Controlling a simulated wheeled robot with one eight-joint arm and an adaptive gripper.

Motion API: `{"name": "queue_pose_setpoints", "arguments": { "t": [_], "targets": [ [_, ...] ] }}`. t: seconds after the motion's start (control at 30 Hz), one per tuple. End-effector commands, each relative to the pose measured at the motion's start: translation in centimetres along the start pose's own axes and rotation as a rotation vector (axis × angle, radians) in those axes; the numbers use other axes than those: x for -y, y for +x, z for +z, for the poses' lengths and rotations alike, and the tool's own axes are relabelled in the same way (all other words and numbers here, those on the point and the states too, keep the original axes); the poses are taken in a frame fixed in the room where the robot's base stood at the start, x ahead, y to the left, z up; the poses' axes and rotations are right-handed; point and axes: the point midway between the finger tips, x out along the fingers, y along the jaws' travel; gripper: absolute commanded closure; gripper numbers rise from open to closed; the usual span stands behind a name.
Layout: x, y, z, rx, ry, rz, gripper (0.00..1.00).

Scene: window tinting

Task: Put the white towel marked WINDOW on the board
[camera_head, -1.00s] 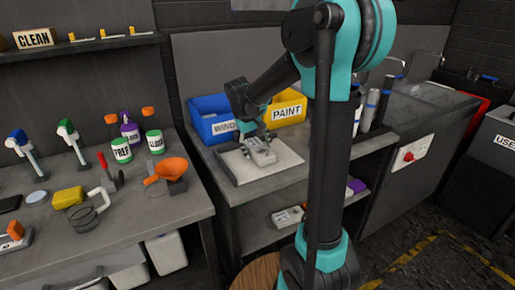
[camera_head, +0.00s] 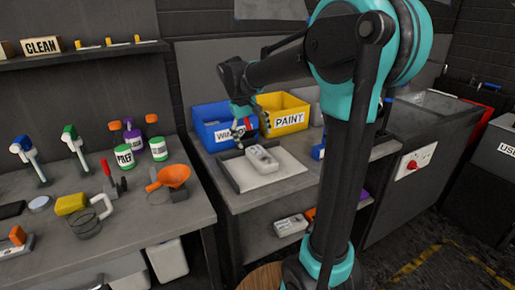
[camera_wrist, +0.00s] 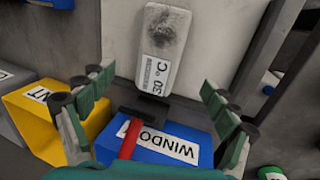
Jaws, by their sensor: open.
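A pale towel (camera_head: 262,158) lies flat on the light board (camera_head: 285,174) in the head view. The WINDOW word I can read is on the blue bin (camera_wrist: 160,144). My gripper (camera_head: 241,132) is open and empty, behind and above the towel, near the front of the blue bin. In the wrist view its fingers are spread wide, with the towel beyond them and apart from them.
The blue bin and the yellow PAINT bin (camera_head: 282,114) stand behind the board. A similar pale item (camera_head: 291,225) is on the lower shelf. The left bench (camera_head: 110,222) is crowded.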

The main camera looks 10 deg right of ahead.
Motion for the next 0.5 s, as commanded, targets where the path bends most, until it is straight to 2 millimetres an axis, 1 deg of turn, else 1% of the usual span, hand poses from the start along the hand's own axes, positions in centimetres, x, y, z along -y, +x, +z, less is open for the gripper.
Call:
{"name": "queue_pose_setpoints", "arguments": {
  "t": [0.03,0.1,0.2,0.3,0.5],
  "targets": [
    [0.0,-0.8,0.0,0.000,0.000,0.000,0.12],
    [0.0,-1.7,0.0,0.000,0.000,0.000,0.12],
    [0.0,-2.5,0.0,0.000,0.000,0.000,0.12],
    [0.0,-2.9,0.0,0.000,0.000,0.000,0.12],
    [0.0,-3.0,0.0,0.000,0.000,0.000,0.12]
  ]
}}
